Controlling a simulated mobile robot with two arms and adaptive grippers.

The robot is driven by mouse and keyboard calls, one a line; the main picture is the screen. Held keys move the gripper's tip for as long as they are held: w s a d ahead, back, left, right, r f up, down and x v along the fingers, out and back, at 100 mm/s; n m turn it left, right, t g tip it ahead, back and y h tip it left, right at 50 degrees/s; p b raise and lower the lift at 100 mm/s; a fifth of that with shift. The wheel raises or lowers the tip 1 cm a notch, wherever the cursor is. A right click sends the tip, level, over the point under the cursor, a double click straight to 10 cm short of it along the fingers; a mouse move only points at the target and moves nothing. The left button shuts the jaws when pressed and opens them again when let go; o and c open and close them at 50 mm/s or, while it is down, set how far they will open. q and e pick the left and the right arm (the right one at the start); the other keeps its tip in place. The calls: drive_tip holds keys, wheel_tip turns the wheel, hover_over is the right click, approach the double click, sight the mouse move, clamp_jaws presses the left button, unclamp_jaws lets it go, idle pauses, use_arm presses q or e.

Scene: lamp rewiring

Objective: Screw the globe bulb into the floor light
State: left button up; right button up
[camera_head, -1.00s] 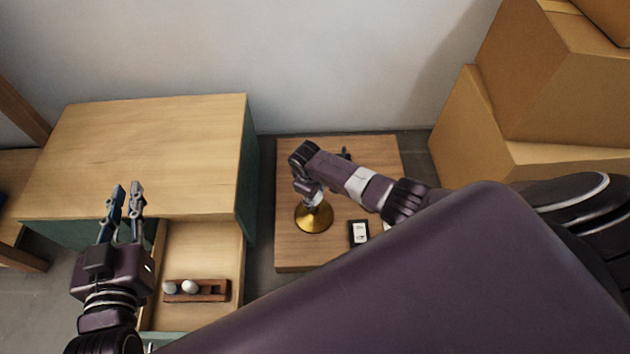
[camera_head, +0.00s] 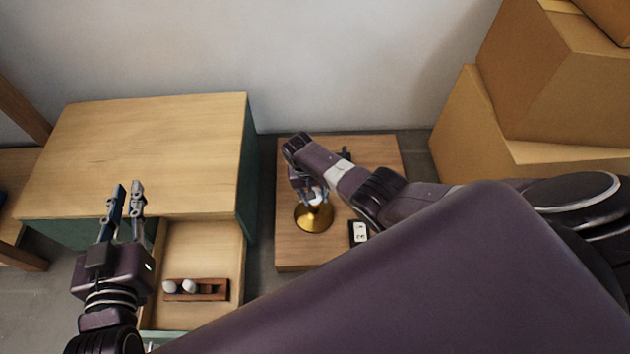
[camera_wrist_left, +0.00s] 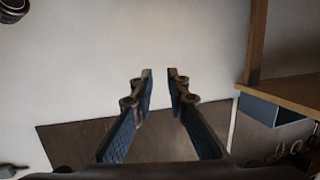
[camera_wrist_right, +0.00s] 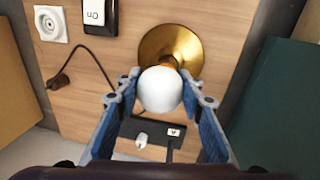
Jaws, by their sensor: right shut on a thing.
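The floor light shows as a round brass base (camera_head: 313,218) on the low wooden table; it also shows in the right wrist view (camera_wrist_right: 170,45). A white globe bulb (camera_wrist_right: 160,89) sits between the fingers of my right gripper (camera_wrist_right: 162,88), which is shut on it. The bulb is in line with the brass base, and its lower end and the socket are mostly hidden behind it. In the head view the bulb (camera_head: 316,197) is partly covered by my right gripper (camera_head: 310,196). My left gripper (camera_head: 125,190) is open and empty above the cabinet's front edge; its parted fingers show in the left wrist view (camera_wrist_left: 160,75).
An open drawer (camera_head: 200,245) holds a wooden rack (camera_head: 212,290) with two white bulbs (camera_head: 189,286). A switch box (camera_head: 360,232) lies on the low table (camera_head: 290,255). The right wrist view shows a wall socket (camera_wrist_right: 50,24) and a dark cord (camera_wrist_right: 60,81). Cardboard boxes (camera_head: 500,130) stand right.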

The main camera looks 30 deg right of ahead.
drive_tip(key=shift+m, duration=0.9)
drive_tip(key=o, duration=1.2)
drive_tip(key=shift+c, duration=0.2)
use_arm(q)
drive_tip(key=shift+w+d+r+t, duration=0.1)
drive_tip(key=shift+r+t, duration=0.2)
drive_tip(key=shift+r, duration=0.25)
